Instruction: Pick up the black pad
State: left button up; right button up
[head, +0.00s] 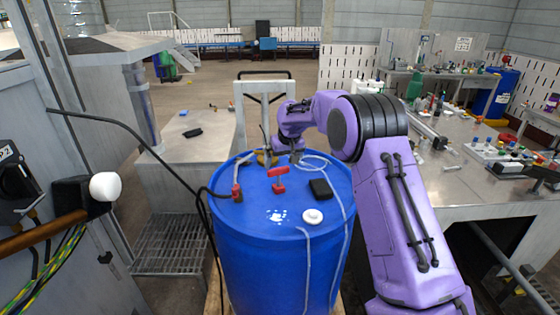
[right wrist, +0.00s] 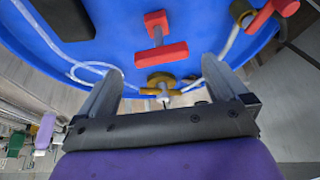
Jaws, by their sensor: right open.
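The black pad (head: 320,188) lies flat on the lid of the blue barrel (head: 262,210), right of the red T-shaped handle. In the right wrist view the black pad (right wrist: 66,16) is at the top left corner, partly cut off by the frame edge. My right gripper (head: 295,158) is over the far side of the lid, behind the pad in the head view. In the right wrist view its two fingers (right wrist: 160,85) are spread, with nothing held between them. The pad lies outside the fingers. My left gripper is not in view.
A red handle (head: 279,178), a red valve (head: 237,193), a yellow fitting (right wrist: 160,80), a white cap (head: 313,216) and pale tubing (head: 307,260) are on the barrel. A black cable hangs at left. A cluttered metal table (head: 455,190) stands right.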

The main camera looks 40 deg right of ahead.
aim_at(321, 190)
jog(key=z, duration=1.7)
